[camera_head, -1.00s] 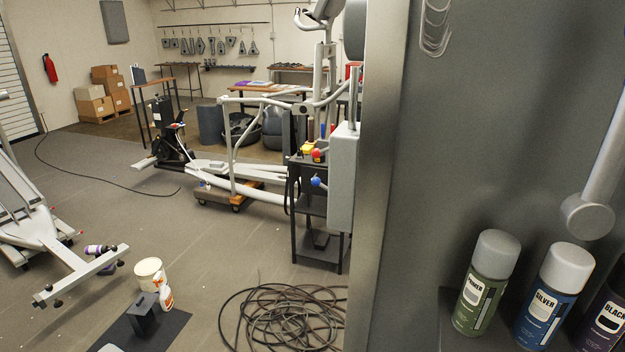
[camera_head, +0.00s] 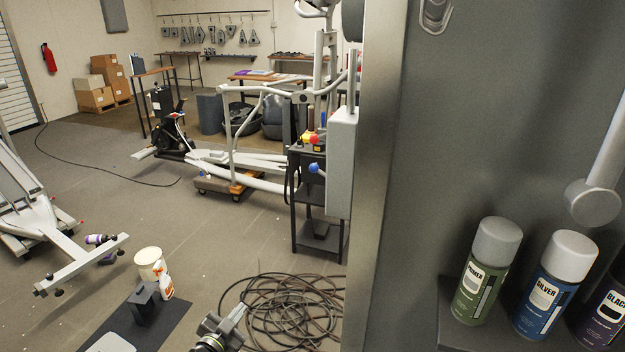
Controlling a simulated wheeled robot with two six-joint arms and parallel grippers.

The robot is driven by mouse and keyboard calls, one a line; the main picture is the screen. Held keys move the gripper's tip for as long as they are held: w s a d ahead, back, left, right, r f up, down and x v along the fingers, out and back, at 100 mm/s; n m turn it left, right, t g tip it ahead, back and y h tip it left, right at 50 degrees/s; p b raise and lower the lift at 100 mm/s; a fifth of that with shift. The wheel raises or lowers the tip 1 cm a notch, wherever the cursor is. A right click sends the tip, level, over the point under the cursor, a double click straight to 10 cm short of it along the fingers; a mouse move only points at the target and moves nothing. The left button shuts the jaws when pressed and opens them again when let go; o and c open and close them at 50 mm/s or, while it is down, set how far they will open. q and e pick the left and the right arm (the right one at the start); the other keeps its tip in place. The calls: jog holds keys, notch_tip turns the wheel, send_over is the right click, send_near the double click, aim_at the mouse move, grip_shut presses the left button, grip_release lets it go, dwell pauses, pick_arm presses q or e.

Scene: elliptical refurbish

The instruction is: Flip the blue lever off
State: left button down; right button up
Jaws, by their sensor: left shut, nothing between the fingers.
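The blue lever shows as a small blue ball knob (camera_head: 314,167) at the left side of a pale grey box (camera_head: 341,160), beyond the edge of a large dark panel. Its shaft is mostly too small to make out. My left gripper (camera_head: 237,313) comes in at the bottom of the view, in front of the coiled cable. It is shut and empty, well below and to the left of the blue knob, and apart from it. My right gripper is not in view.
The large dark panel (camera_head: 440,140) fills the right side, with spray cans (camera_head: 484,272) on a shelf. A black stand (camera_head: 320,215) is below the box. A coiled cable (camera_head: 300,312) and a white tub (camera_head: 151,262) are on the floor.

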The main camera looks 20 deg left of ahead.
pick_arm(q)
jog(key=w+d+r+m+t+h, duration=0.2)
jog(key=r, duration=0.6)
jog(key=w+d+r+m+t+h, duration=0.1)
jog(key=w+d+r+m+h, duration=0.15)
jog(key=r, duration=0.45)
jog(key=m+h, duration=0.9)
jog(key=h, duration=0.1)
send_near(322, 174)
notch_tip(322, 174, up, 2)
jog(key=s+a, duration=0.2)
jog(key=s, duration=0.1)
jog(key=shift+w+g+y+b, duration=0.15)
jog(key=shift+g+y+b, duration=0.1)
jog(key=shift+g+b, duration=0.15)
jog(key=p+x, duration=0.4)
jog(key=x, duration=0.6)
jog(key=shift+p, duration=0.3)
jog(key=shift+f, duration=0.1)
jog(key=shift+f+n+t+b, duration=0.1)
jog(key=shift+n+t+b, duration=0.3)
jog(key=shift+n+b, duration=0.2)
